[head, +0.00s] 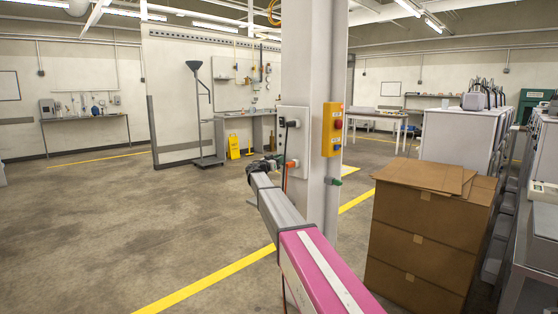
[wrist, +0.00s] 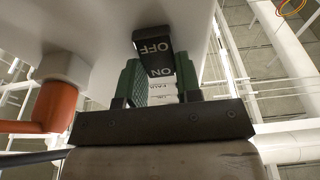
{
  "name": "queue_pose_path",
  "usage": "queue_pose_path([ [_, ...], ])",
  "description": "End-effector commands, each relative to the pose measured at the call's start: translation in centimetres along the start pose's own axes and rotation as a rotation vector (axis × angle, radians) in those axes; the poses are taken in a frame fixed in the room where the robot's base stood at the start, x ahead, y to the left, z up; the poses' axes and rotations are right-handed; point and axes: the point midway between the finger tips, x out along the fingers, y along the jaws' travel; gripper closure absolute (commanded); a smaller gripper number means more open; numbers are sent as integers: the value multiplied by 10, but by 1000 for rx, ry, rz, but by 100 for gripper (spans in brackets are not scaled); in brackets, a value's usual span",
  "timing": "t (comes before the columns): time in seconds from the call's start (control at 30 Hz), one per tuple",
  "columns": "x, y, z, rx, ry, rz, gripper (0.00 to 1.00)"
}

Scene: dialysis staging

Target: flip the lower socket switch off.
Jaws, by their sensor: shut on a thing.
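The grey socket panel (head: 293,146) is on the side of the pillar, with a black plug (head: 292,123) in its upper part and an orange plug (head: 292,163) lower down. My gripper (head: 276,163) is at the panel's lower part, beside the orange plug. In the wrist view, the black switch (wrist: 152,43) is marked OFF and ON and sits between the green fingertips of my gripper (wrist: 160,76). The gripper is shut on it. The orange plug also shows close to the left (wrist: 55,105). In the head view the switch is hidden.
Stacked cardboard boxes (head: 425,240) stand right of my arm. The floor to the left is clear.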

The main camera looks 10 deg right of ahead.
Motion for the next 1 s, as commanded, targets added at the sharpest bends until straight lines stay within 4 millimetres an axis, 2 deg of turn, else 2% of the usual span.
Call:
queue_pose_path([
  [0.2,-1,0,3,-1,105,1,92],
  [0.6,-2,0,4,0,124,0,92],
  [0.63,-2,0,4,0,124,0,58],
  [0.7,-2,0,4,0,124,0,43],
  [1.0,-3,0,4,0,123,-1,43],
])
